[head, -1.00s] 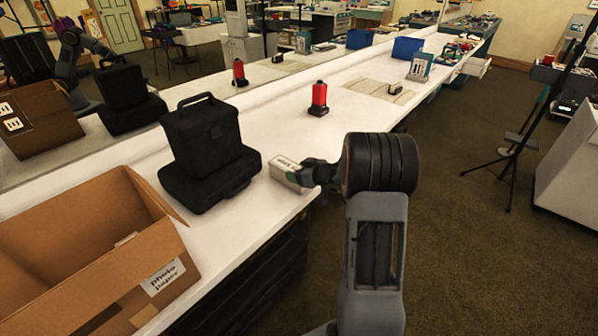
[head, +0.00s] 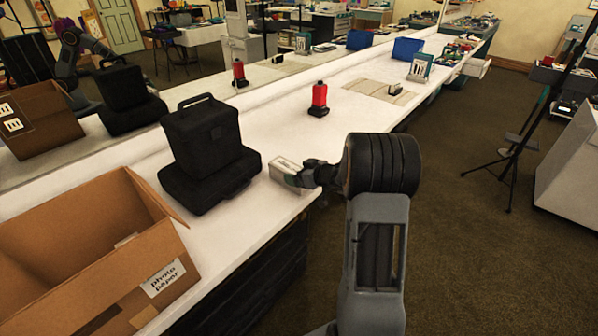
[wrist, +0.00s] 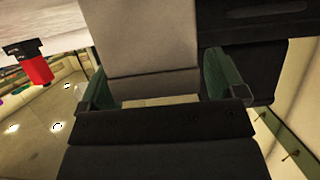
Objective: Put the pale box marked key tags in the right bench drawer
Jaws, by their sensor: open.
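The pale box (head: 285,165) lies on the white bench top near its front edge, just right of the black cases. My gripper (head: 297,176) is at the right end of the box, its dark green finger overlapping the near side. In the wrist view the pale box (wrist: 152,45) reaches between the two green-tipped fingers of my gripper (wrist: 163,82), which stand apart with a gap visible on each side. The box's marking cannot be read. A pale drawer-like front (head: 477,68) juts out at the bench's far right end; its inside is not visible.
Black cases (head: 208,165) are stacked left of the box. An open cardboard carton (head: 165,285) stands at the near left. A red bottle (head: 319,98) is farther back, also in the wrist view (wrist: 37,70). A tripod (head: 513,150) stands on the right; carpet between is clear.

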